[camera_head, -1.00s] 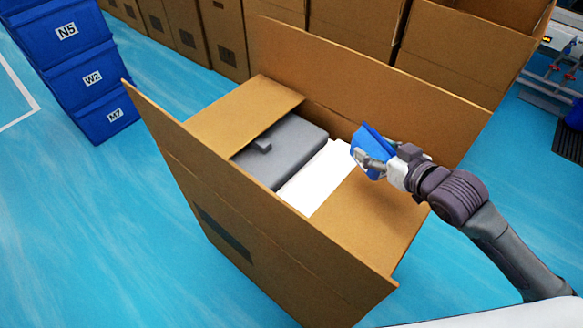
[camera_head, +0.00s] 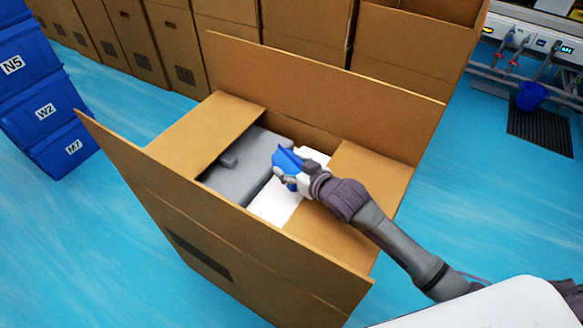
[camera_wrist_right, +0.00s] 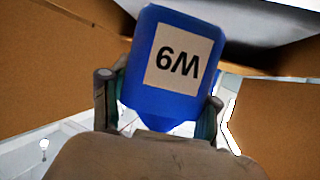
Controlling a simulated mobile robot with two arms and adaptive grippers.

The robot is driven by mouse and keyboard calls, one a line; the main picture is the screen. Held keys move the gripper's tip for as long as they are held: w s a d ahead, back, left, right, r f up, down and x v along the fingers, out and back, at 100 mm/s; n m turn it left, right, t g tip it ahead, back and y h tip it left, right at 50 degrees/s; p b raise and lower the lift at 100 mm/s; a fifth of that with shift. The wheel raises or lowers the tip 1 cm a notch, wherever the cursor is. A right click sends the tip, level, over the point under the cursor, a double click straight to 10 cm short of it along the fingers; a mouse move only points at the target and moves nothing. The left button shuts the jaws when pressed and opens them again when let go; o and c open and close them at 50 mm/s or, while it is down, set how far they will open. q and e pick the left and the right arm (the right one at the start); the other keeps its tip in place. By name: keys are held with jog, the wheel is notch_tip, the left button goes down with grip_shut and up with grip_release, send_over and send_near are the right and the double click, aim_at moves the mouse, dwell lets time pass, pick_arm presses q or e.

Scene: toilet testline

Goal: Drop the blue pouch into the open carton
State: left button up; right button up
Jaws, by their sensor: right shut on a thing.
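The blue pouch (camera_head: 286,162) is held in my right gripper (camera_head: 287,177), over the opening of the carton. In the right wrist view the pouch (camera_wrist_right: 175,100) sits between the two fingers and bears a white label that appears upside down. The open carton (camera_head: 225,215) is brown, with its flaps spread. Inside it are a grey lidded item (camera_head: 243,168) and a white item (camera_head: 275,203); the pouch and gripper hide part of both. Whether the pouch touches them I cannot tell. My left gripper is out of view.
Blue stacked bins (camera_head: 45,110) labelled N5, W2 and M7 stand at the left. Several brown cartons (camera_head: 225,38) line the back. A blue bucket (camera_head: 531,96) and a dark mat (camera_head: 541,128) are at the far right. Blue floor is clear around the carton.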

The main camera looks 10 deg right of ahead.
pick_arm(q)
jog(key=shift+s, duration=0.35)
pick_arm(e)
jog(key=shift+f, duration=0.25)
jog(key=shift+f, duration=0.55)
jog(key=o, duration=1.2)
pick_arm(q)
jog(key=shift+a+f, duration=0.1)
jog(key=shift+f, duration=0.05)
pick_arm(e)
jog(key=shift+r, duration=0.15)
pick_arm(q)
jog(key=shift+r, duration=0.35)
pick_arm(e)
jog(key=v, duration=1.2)
jog(key=shift+r, duration=0.45)
jog(key=shift+d, duration=0.1)
